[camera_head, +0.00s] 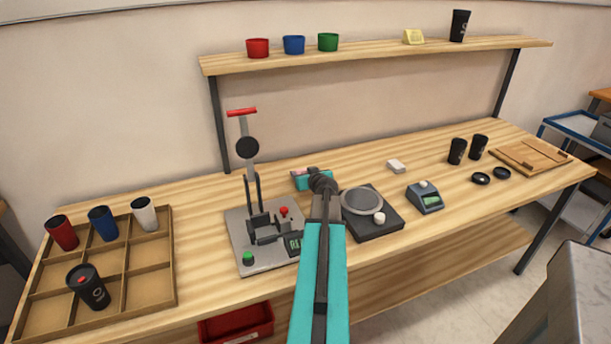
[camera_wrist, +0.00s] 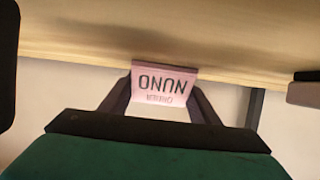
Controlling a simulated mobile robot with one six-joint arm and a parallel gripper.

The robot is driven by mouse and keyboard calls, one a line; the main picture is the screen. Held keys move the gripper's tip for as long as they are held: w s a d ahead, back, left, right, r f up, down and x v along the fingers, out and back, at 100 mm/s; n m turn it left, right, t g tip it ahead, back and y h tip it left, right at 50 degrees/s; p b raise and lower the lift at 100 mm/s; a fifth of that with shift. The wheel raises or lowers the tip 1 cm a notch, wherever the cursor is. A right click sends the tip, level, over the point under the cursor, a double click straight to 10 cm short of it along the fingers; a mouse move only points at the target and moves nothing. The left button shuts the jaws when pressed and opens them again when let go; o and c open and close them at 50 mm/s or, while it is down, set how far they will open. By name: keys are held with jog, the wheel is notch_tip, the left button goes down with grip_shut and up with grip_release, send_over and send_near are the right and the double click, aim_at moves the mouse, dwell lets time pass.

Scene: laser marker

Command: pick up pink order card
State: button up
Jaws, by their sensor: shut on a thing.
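The pink order card (camera_wrist: 163,84) sits between the two dark fingers of my gripper (camera_wrist: 166,92) in the wrist view. Its printing appears upside down and reads NUNO, with a smaller line below it. The fingers are shut on the card's sides. In the head view, my gripper (camera_head: 303,175) is over the back middle of the bench, behind the round-plated device. Only a small pink bit of the card (camera_head: 300,172) shows there; my arm and gripper hide the rest. I cannot tell whether the card touches the wood.
A lever press (camera_head: 262,232) stands left of my arm, and a round-plated device (camera_head: 372,212) stands right. A small display unit (camera_head: 425,197) is farther right. A divided wooden tray (camera_head: 150,283) with cups is at left. A shelf (camera_head: 375,51) spans above the bench.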

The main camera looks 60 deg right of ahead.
jog(key=shift+r+b, duration=0.35)
jog(key=shift+r, duration=4.65)
jog(key=shift+a, duration=0.1)
